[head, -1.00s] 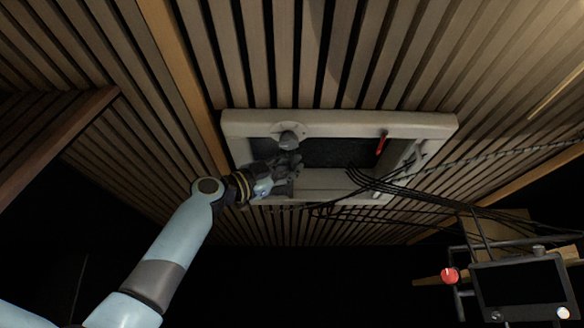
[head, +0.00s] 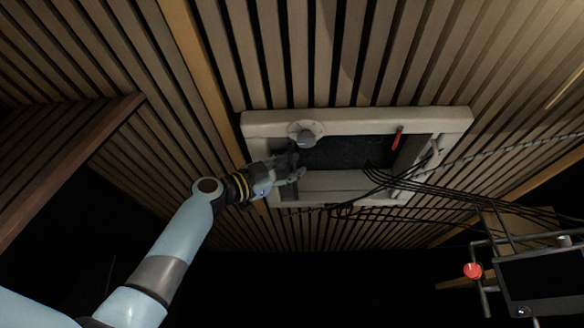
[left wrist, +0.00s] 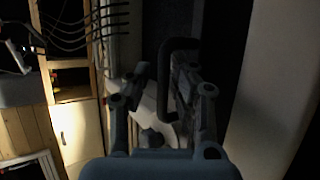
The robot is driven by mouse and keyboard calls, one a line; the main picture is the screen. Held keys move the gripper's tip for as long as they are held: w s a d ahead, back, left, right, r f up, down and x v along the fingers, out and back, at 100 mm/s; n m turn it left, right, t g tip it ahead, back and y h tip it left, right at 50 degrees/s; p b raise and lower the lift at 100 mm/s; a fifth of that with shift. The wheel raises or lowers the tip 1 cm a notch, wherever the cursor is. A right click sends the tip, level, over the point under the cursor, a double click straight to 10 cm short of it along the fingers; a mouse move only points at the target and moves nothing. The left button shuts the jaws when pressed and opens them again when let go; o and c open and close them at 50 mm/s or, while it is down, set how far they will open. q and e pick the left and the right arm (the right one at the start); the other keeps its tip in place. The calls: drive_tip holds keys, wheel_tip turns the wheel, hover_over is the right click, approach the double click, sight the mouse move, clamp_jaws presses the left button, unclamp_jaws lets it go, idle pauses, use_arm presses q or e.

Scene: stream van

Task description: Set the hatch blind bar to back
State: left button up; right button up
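The roof hatch has a pale frame (head: 355,122) around a dark mesh opening (head: 345,152). A pale panel (head: 345,182), perhaps the blind, spans its lower part in the head view; I cannot tell which edge is its bar. My left gripper (head: 296,170) is at the left end of the hatch, fingers apart. In the left wrist view, a dark loop handle (left wrist: 165,80) stands between the open fingers of the left gripper (left wrist: 162,78), close to the right finger; contact cannot be told. My right gripper is not in view.
A round grey knob (head: 306,134) sits on the frame above my left gripper. A red piece (head: 397,137) hangs at the upper right of the opening. Black cables (head: 440,190) run from the hatch's lower right. A dark screen on a stand (head: 540,285) is at lower right.

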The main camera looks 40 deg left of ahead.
use_arm(q)
drive_tip(key=shift+s+a, duration=0.15)
drive_tip(key=v, duration=0.7)
drive_tip(key=shift+f, duration=0.15)
